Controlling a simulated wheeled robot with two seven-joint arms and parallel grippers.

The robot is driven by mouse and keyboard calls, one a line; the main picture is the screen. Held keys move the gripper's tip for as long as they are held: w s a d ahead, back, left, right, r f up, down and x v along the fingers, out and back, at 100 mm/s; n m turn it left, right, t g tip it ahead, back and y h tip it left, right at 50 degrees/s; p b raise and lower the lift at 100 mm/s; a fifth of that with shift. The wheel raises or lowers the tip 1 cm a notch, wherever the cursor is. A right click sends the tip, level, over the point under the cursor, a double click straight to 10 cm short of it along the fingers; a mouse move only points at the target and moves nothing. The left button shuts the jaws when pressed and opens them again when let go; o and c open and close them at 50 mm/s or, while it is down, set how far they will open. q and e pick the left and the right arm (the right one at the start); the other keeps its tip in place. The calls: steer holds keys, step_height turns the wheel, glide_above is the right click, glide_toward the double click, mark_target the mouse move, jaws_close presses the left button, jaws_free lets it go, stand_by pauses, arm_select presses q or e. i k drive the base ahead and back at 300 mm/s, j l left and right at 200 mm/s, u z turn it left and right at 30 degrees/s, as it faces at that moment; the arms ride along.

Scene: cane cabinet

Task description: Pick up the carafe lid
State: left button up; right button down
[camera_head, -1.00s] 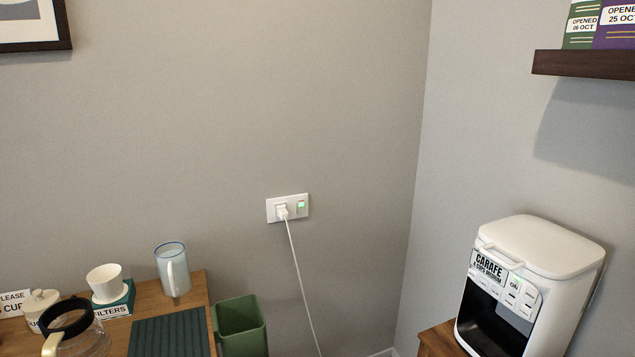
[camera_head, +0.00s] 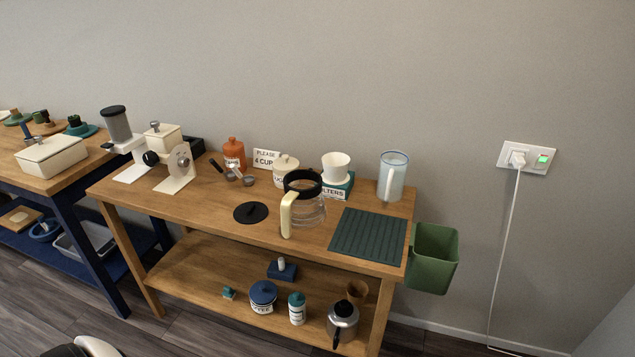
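The carafe lid (camera_head: 251,212) is a flat black disc with a small raised grip on top. It lies on the wooden table top, left of the glass carafe, apart from it. The carafe (camera_head: 311,212) stands upright, with a black collar and a cream handle towards the front left. Neither of my grippers can be made out in this view, so nothing is seen touching the lid.
A dark ribbed mat (camera_head: 369,234) lies right of the carafe, and a green bin (camera_head: 433,259) hangs at the table's right end. A cream grinder (camera_head: 167,157) stands left. Small metal scoops (camera_head: 234,174) lie behind the lid. The wood in front of the lid is clear.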

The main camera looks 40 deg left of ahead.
mark_target(250, 212)
steer(key=u, duration=1.2)
